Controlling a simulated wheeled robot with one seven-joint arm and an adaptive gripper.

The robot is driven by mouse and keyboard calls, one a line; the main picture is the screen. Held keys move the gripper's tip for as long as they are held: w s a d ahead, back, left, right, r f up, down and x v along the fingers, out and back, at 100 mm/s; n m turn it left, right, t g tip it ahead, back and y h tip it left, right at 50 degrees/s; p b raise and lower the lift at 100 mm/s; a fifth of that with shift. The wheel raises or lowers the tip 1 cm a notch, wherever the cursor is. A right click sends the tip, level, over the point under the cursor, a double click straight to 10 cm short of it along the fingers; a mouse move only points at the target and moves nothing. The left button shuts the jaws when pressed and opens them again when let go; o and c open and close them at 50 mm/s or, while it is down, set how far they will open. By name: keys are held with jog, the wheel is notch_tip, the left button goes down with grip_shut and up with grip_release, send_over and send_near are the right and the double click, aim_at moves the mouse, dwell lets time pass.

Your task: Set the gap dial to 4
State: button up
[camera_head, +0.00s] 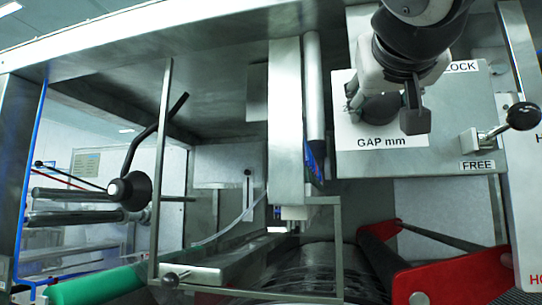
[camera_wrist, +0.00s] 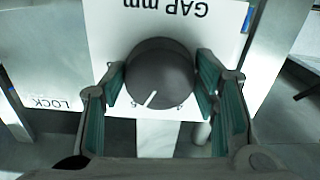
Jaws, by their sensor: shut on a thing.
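The gap dial (camera_wrist: 160,72) is a round dark knob on a white plate (camera_wrist: 100,40) marked "GAP mm", which is upside down in the wrist view. Its white pointer line slants toward the bottom of that view, between small marks that are partly hidden and hard to read. My gripper (camera_wrist: 160,78) has one green-padded finger on each side of the knob and is shut on it. In the head view, my gripper (camera_head: 385,108) covers most of the plate (camera_head: 365,142), and the dial (camera_head: 380,107) shows only in part between the fingers.
A lever with a black ball knob (camera_head: 524,116) stands right of the dial, between the "LOCK" and "FREE" labels (camera_head: 478,165). A vertical metal post (camera_head: 287,120) stands to the left. Red guards (camera_head: 455,277) and a dark drum lie below.

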jog(key=n, duration=0.5)
jog(key=shift+d+n, duration=0.1)
jog(key=shift+n, duration=0.3)
jog(key=n, duration=0.4)
jog(key=shift+n, duration=0.4)
jog(key=o, duration=1.2)
jog(key=shift+c, duration=0.2)
jog(key=v, duration=1.2)
jog(key=shift+r, duration=0.1)
